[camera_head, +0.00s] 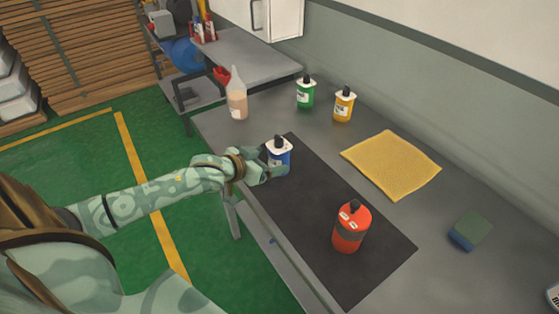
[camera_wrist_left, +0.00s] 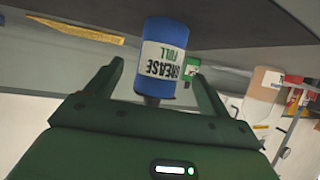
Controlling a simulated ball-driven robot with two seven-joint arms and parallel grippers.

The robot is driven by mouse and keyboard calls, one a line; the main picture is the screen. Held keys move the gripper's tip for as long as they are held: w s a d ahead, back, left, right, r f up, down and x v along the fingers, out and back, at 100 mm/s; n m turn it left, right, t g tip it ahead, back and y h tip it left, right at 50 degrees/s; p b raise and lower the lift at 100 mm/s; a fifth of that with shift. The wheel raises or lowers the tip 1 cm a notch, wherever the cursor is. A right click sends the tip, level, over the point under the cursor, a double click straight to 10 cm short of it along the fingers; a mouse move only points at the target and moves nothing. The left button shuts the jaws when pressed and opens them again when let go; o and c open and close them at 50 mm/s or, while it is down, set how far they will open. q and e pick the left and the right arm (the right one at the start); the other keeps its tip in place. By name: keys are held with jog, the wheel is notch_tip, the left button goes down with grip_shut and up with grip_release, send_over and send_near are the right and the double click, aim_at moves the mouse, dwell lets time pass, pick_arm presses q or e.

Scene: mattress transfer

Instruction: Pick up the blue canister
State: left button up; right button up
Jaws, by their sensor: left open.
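The blue canister (camera_head: 281,157) has a white top and a black cap. It stands upright at the far left end of the black mat (camera_head: 290,205) on the grey bench. My left gripper (camera_head: 269,170) reaches in from the left at the canister's side. In the left wrist view the canister (camera_wrist_left: 165,45) appears upside down, with a label reading "GREASE FULL". It sits between the two spread fingers of the left gripper (camera_wrist_left: 158,72), with a gap visible at each side. My right gripper is out of view.
A red canister (camera_head: 350,228) stands on the near part of the mat. Green (camera_head: 306,93) and yellow (camera_head: 344,105) canisters and a beige bottle (camera_head: 237,98) stand behind. A yellow cloth (camera_head: 391,163) and a sponge (camera_head: 470,230) lie right of the mat.

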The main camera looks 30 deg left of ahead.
aim_at(271, 160)
pick_arm(q)
jog(key=b+x, duration=0.2)
jog(key=x, duration=0.2)
jog(key=shift+w+f, duration=0.2)
jog(key=shift+w, duration=0.05)
jog(key=shift+w+d+f, duration=0.15)
jog(key=shift+w, duration=0.3)
jog(key=shift+s, duration=0.1)
jog(key=shift+c, duration=0.3)
jog(key=c, duration=1)
jog(key=shift+c, duration=1.2)
jog(key=shift+r, duration=0.2)
